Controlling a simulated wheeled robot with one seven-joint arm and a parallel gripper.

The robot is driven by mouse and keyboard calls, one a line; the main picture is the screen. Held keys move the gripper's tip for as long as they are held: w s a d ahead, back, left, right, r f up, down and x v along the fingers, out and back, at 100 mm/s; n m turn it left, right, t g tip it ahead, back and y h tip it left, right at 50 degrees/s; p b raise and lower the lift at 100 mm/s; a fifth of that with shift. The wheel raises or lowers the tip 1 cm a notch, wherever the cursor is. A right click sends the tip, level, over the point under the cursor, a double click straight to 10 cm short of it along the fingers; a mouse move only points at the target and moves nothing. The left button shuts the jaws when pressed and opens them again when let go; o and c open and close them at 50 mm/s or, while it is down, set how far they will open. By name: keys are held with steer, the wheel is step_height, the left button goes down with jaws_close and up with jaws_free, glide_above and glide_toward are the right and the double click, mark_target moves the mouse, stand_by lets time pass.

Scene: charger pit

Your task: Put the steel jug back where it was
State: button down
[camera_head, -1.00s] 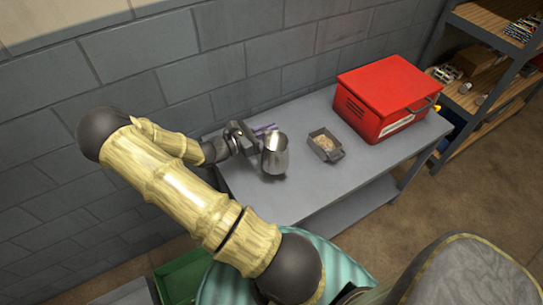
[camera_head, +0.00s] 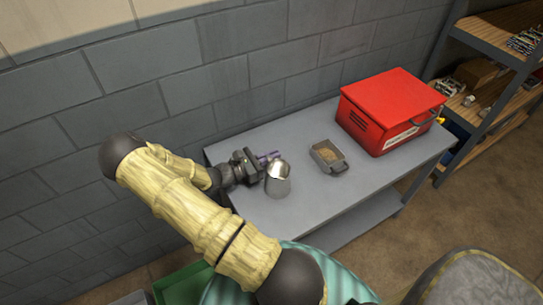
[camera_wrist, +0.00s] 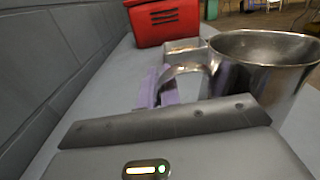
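The steel jug (camera_head: 278,182) is at the left part of the grey workbench in the head view, close to upright. Whether its base touches the bench top I cannot tell. My gripper (camera_head: 266,160) is at the jug's wall-facing side, its purple fingers at the jug's handle. In the wrist view, the jug (camera_wrist: 265,75) is at the right, and its handle curves down to my purple fingers (camera_wrist: 160,88), which appear closed on it. The dark gripper body hides the jug's lower part there.
The grey workbench (camera_head: 320,205) stands against a block wall. A small grey tray (camera_head: 328,157) with tan contents sits right of the jug. A red metal box (camera_head: 392,110) stands farther right, before a shelf rack (camera_head: 500,75). Bench top in front of the tray is clear.

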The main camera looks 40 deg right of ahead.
steer(key=c, duration=1.6)
jaws_free()
steer(key=v, duration=1.2)
